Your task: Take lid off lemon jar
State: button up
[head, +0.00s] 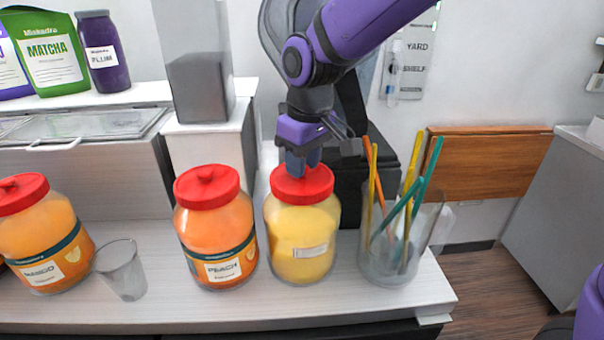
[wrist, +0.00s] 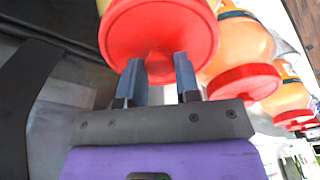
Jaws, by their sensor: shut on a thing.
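The lemon jar (head: 301,240) is a yellow-filled jar standing upright on the white counter, with its label turned at an angle. Its red lid (head: 303,187) sits on top of the jar and also shows in the wrist view (wrist: 150,30). My gripper (head: 299,170) points down from above, its fingers on the lid's top. In the wrist view my gripper (wrist: 160,62) has its two blue fingers on either side of the lid's middle, shut on its knob, which the fingers partly hide. I see no gap between lid and jar.
The peach jar (head: 213,245) stands close on the left. A clear container of colored straws (head: 400,240) stands close on the right. A clear cup (head: 122,270) and the mango jar (head: 42,240) are farther left. Bare counter (head: 270,312) lies in front.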

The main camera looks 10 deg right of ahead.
jog(key=shift+r, duration=0.55)
jog(key=r, duration=0.2)
jog(key=shift+s+r, duration=0.35)
jog(key=s+r, duration=0.1)
jog(key=s, duration=1.4)
jog(key=shift+s, duration=0.2)
jog(key=shift+r, duration=0.1)
